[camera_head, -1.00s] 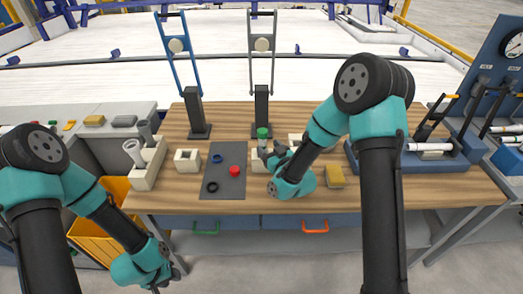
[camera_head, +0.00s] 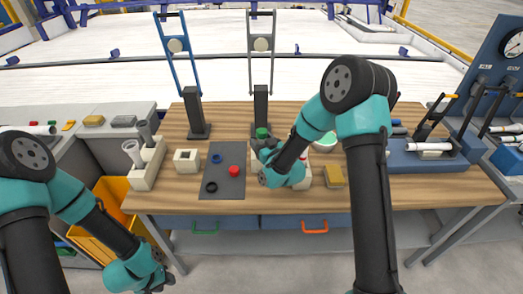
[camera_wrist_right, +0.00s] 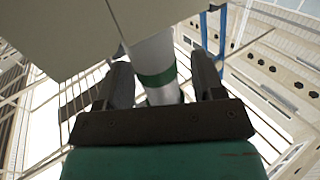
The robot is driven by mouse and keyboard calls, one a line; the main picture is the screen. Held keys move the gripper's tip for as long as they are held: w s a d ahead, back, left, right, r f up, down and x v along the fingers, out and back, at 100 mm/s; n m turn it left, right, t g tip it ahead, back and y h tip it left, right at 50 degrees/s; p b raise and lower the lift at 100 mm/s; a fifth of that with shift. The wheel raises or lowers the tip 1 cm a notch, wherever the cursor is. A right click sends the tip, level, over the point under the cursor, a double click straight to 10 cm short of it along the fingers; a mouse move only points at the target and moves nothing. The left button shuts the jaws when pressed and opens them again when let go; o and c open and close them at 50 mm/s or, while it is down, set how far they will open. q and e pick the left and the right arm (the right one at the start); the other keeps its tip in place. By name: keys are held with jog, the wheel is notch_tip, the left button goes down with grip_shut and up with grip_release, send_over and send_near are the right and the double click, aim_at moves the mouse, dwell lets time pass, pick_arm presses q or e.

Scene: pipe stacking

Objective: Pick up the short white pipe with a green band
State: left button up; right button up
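The short white pipe with green bands (camera_wrist_right: 153,58) runs between the two dark fingers of my right gripper (camera_wrist_right: 163,82) in the right wrist view. The fingers stand around the pipe, with a narrow gap visible on the right side, so the gripper looks open. In the head view a green pipe end (camera_head: 262,133) stands upright beside my right gripper (camera_head: 262,148), mostly hidden below by the gripper. My left gripper (camera_head: 155,284) hangs low in front of the table's edge, away from the pipe. Its fingers are too small to read.
A pale block (camera_wrist_right: 65,30) is close to the right gripper in the wrist view. A dark mat (camera_head: 224,177) with small rings lies left of the right gripper. A white block with grey tubes (camera_head: 146,170) stands left.

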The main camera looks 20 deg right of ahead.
aim_at(262, 130)
jog(key=c, duration=1)
jog(key=shift+r, duration=0.1)
notch_tip(262, 130, up, 10)
jog(key=shift+f, duration=0.1)
dwell(0.5)
